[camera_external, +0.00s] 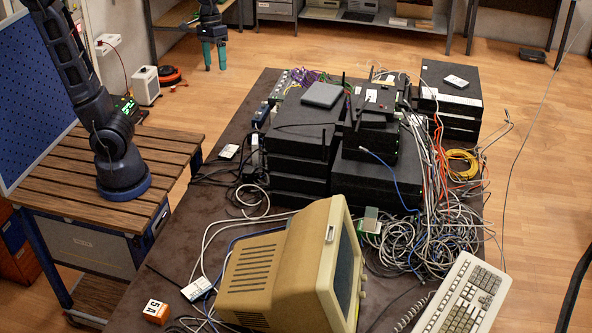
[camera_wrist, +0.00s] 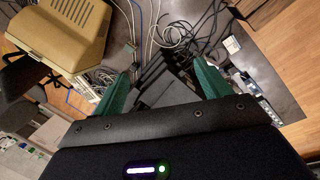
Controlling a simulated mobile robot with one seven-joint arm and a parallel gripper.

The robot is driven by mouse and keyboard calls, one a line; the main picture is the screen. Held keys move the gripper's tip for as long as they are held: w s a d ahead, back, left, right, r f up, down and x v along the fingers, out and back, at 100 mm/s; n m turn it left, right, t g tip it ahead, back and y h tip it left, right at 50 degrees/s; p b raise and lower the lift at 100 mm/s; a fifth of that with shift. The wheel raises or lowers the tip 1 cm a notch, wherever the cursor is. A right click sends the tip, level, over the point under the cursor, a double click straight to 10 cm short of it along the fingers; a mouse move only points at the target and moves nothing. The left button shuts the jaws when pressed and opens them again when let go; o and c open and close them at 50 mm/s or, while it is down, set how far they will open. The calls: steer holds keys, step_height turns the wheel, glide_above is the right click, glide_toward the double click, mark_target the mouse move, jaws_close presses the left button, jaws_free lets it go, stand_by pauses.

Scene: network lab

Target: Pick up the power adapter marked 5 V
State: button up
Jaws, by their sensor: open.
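Several small blocks with white labels could be adapters, but their print is too small to read, so I cannot tell which is marked 5 V. One white-labelled block (camera_external: 197,288) lies at the table's front left, another (camera_external: 228,152) at its left edge. A third (camera_external: 456,81) lies on the black boxes at the right. A green-edged block (camera_external: 371,220) sits beside the monitor. An orange block (camera_external: 155,312) reads "5 A". My gripper (camera_external: 215,68) hangs beyond the table's far left, its teal fingers apart and empty. In the wrist view, the open fingers (camera_wrist: 163,68) point towards the dark table.
A beige monitor (camera_external: 270,265) fills the front, with a keyboard (camera_external: 466,296) at its right. Stacked black boxes (camera_external: 300,160) stand mid-table. Tangled cables (camera_external: 430,235) cover the right side. A bare strip of the dark table (camera_external: 190,225) lies at the left.

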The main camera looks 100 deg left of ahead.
steer(key=w+a+f+n+g+h, duration=0.1)
steer(key=w+a+n, duration=0.1)
steer(key=a+n, duration=0.35)
steer(key=w+a+f+n+h, duration=0.1)
steer(key=w+a+n, duration=0.15)
steer(key=a, duration=0.55)
glide_toward(251, 169)
steer(key=shift+x, duration=5.75)
steer(key=c, duration=1.2)
steer(key=shift+o, duration=0.2)
steer(key=shift+r, duration=0.1)
